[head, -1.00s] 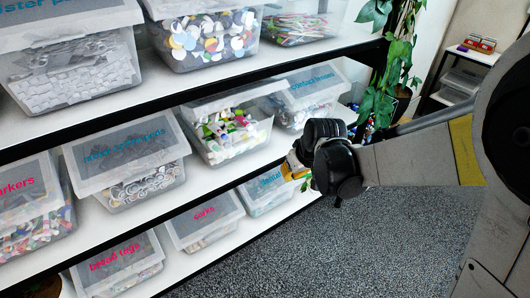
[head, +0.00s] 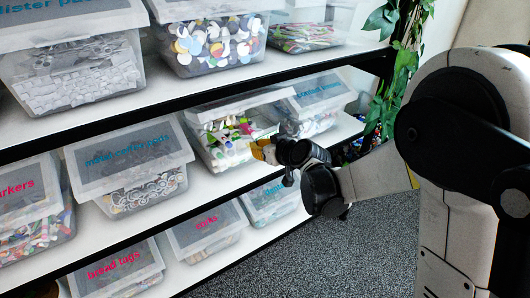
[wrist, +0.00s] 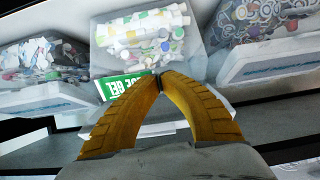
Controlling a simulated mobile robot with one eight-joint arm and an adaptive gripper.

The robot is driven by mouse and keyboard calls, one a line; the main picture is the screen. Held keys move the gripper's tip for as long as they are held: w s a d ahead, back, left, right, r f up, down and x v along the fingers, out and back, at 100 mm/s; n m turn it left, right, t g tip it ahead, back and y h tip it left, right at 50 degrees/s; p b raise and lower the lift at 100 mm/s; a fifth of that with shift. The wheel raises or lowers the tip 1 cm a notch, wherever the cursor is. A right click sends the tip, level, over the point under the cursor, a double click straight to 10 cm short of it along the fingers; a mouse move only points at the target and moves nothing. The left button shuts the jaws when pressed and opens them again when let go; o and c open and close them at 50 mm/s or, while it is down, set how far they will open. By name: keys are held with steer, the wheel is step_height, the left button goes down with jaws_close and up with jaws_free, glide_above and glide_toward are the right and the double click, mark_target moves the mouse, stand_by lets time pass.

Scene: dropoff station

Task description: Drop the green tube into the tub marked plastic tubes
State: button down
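The green tube (wrist: 124,88), with white lettering, shows in the wrist view at the fingertips of my gripper (wrist: 158,82). The yellow fingers come together at the tube's right end and appear shut on it. In the head view my gripper (head: 262,150) is at the front right of an open tub (head: 222,160) on the middle shelf; I cannot clearly make out the tube there. This tub holds white tubes and colored caps, and also shows in the wrist view (wrist: 197,55), just beyond the green tube. Its label is not readable.
On the same shelf, a tub of coffee pads (head: 128,165) stands left and another lidded tub (head: 312,105) right. The tilted clear lid (head: 235,104) covers the open tub's back. The upper shelf edge (head: 200,100) runs above. A plant (head: 385,100) stands right.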

steer(key=w+a, duration=0.4)
steer(key=w, duration=0.3)
steer(key=w+a+f+b, duration=0.1)
steer(key=w+a, duration=0.4)
steer(key=w, duration=0.2)
steer(key=shift+a+f, duration=0.25)
steer(key=shift+f, duration=0.05)
steer(key=c, duration=1.5)
jaws_free()
steer(key=shift+c, duration=0.2)
steer(key=v, duration=1.2)
steer(key=shift+s, duration=0.1)
